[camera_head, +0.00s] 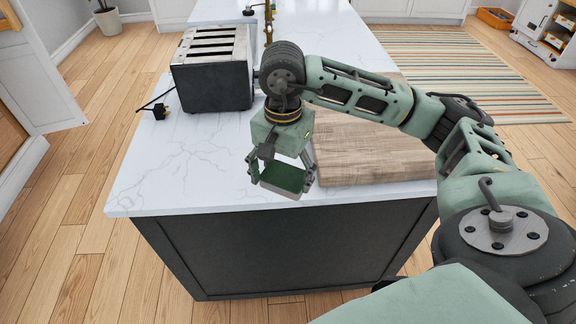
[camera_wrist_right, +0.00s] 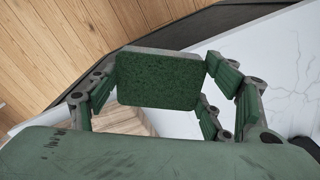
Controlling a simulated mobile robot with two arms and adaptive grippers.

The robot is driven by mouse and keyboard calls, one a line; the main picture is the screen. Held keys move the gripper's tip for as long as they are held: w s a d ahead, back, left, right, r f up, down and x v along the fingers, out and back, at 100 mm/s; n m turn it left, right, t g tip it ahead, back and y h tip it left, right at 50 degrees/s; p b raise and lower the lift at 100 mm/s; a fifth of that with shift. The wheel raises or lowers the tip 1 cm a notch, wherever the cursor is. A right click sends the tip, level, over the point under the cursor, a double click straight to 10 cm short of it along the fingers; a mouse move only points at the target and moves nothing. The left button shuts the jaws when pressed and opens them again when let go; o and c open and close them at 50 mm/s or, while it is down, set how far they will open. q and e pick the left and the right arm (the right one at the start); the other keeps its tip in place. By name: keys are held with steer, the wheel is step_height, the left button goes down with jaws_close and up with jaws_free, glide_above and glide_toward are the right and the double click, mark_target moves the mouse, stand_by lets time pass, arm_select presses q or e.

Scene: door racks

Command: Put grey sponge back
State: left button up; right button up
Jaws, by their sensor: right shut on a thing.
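The sponge (camera_head: 283,177) is in my right gripper (camera_head: 281,180), above the near edge of the white marble counter. Its dark green scouring face and a thin grey body show in the head view. In the right wrist view the sponge (camera_wrist_right: 160,80) sits between the fingers, green face towards the camera, with a grey strip along its top. My right gripper is shut on it; the finger on the left side touches its edge, and the contact on the right is harder to make out. My left gripper is not in view.
A black and silver toaster (camera_head: 212,80) stands at the counter's back left, its plug (camera_head: 160,111) beside it. A wooden cutting board (camera_head: 370,155) lies right of the gripper. The white counter (camera_head: 170,180) is bare at the front left. A striped rug (camera_head: 460,75) lies beyond.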

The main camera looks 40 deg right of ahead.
steer(key=w+d+r+m, duration=0.2)
steer(key=d+m, duration=1.2)
steer(key=m, duration=0.2)
steer(key=w+a+f+p, duration=0.1)
steer(key=w+a+f, duration=0.1)
steer(key=w+a+f+p, duration=0.1)
steer(key=w+a+f, duration=0.1)
steer(key=w+a, duration=0.1)
steer(key=w+a+f+p, duration=0.2)
steer(key=a, duration=0.1)
steer(key=shift+w+a+f, duration=0.2)
steer(key=shift+a+f, duration=0.05)
steer(key=shift+f, duration=0.1)
steer(key=shift+w+a+f, duration=0.2)
steer(key=shift+f, duration=0.05)
step_height(320, 180, down, 4)
steer(key=shift+r+p, duration=0.1)
steer(key=shift+p, duration=0.95)
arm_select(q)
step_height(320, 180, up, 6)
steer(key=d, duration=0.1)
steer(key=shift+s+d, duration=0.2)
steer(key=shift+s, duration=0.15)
arm_select(e)
steer(key=shift+f, duration=0.2)
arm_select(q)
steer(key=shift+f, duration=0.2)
